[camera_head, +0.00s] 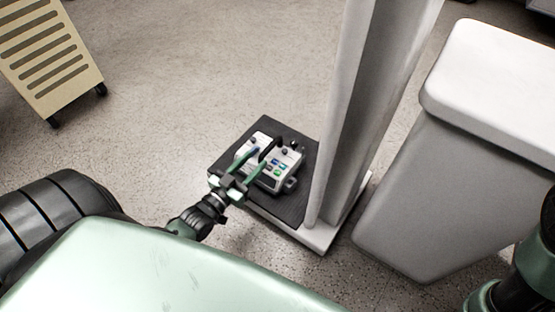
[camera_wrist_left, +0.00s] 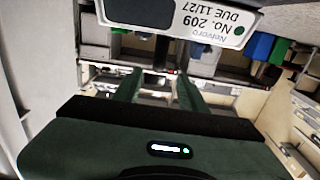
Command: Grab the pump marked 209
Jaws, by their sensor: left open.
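A light grey pump (camera_head: 285,168) with coloured buttons sits on the black platform (camera_head: 292,205) at the foot of a tall grey column. In the left wrist view the pump (camera_wrist_left: 235,38) shows upside down at the top edge, with a label reading No. 209, DUE 11/27. My left gripper (camera_head: 258,158) is open at the pump's near left side, its green fingers reaching over part of it in the head view. In the left wrist view the fingers (camera_wrist_left: 157,88) are apart with nothing clearly between them. The right gripper is not in view.
The grey column (camera_head: 360,110) rises just right of the pump. A white-topped grey bin or cabinet (camera_head: 450,170) stands farther right. A beige slatted cart (camera_head: 50,60) is at the upper left. The floor (camera_head: 210,70) between is clear.

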